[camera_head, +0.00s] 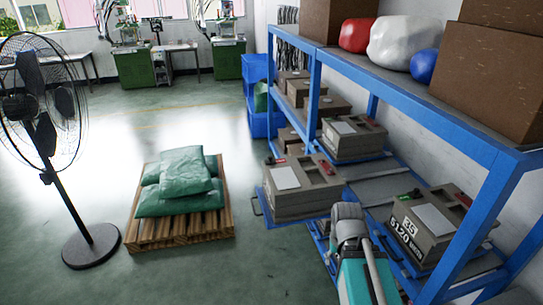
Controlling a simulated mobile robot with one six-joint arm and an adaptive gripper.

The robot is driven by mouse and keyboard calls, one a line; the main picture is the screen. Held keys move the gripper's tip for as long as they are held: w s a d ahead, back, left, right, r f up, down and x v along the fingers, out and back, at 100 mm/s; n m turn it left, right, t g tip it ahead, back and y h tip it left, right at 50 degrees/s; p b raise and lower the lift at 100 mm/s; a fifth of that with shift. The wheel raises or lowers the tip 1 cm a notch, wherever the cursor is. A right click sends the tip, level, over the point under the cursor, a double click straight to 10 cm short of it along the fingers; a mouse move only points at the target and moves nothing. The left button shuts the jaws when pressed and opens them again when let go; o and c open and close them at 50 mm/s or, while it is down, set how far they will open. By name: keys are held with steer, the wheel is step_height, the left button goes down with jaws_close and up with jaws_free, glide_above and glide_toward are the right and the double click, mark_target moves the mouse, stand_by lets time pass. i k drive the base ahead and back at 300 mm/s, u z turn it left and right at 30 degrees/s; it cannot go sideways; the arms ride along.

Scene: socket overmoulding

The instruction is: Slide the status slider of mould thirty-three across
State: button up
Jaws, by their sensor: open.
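No number 33 can be read in the head view. A grey-brown mould (297,205) with a blank white plate and a red part (327,166) on top sits on a blue pull-out tray (262,213) that sticks out of the rack. Its front number is not visible, so I cannot tell whether it is mould thirty-three. Another mould (432,246), marked 35, sits to the right with a red part (463,198) on top. A third mould (352,146) stands farther back. My arm rises from the bottom, in front of the rack; my gripper cannot be made out.
The blue rack (440,125) has posts and an upper shelf with boxes and bags. Left of it, a wooden pallet (180,236) carries green sacks (180,190). A standing fan (45,130) is at far left. Blue bins (258,92) stand behind; the floor between pallet and rack is clear.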

mark_target(270, 161)
steer(key=z, duration=0.05)
steer(key=i, duration=1)
steer(key=u, duration=0.05)
